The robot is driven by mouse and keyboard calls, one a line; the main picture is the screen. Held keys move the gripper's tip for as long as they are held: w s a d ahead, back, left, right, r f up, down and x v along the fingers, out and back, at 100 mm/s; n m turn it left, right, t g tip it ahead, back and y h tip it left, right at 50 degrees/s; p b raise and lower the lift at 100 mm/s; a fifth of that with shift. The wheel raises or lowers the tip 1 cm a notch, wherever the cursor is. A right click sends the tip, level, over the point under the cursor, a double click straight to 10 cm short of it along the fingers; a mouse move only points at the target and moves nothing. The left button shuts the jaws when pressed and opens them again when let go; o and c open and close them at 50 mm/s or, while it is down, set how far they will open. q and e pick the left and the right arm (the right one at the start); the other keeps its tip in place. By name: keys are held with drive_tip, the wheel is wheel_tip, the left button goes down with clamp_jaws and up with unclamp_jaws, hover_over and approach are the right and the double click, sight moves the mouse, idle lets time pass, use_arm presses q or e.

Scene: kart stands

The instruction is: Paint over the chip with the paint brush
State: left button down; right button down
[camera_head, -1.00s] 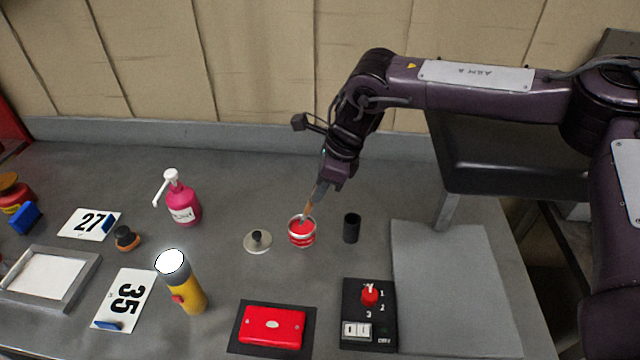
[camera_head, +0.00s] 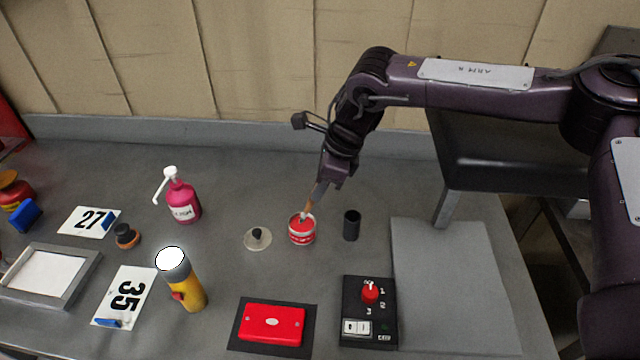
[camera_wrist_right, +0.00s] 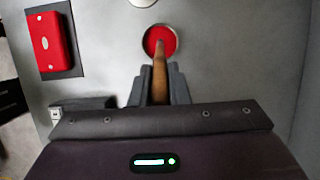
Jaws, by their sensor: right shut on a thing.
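My right gripper (camera_head: 319,192) is shut on the paint brush (camera_head: 308,206), which has a wooden handle. The brush slants down into the open red paint tin (camera_head: 302,238), and its bristles are hidden or too small to make out. In the right wrist view the brush (camera_wrist_right: 159,78) runs between the fingers to the red paint in the tin (camera_wrist_right: 152,35). A red panel (camera_head: 272,335) lies on a dark mat at the front. It carries small pale marks, and I cannot tell which is the chip. My left gripper is not in view.
A knobbed lid (camera_head: 257,245) lies left of the tin and a black cup (camera_head: 351,226) stands right of it. A control box (camera_head: 368,322), a yellow flashlight (camera_head: 190,295) and a pink pump bottle (camera_head: 184,205) stand around. Bare grey bench lies between tin and panel.

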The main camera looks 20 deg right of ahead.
drive_tip(key=shift+f, duration=0.45)
drive_tip(key=shift+s+f, duration=0.1)
idle(1.2)
drive_tip(key=shift+r+p, duration=2.6)
drive_tip(key=shift+r, duration=1)
drive_tip(key=shift+f, duration=0.1)
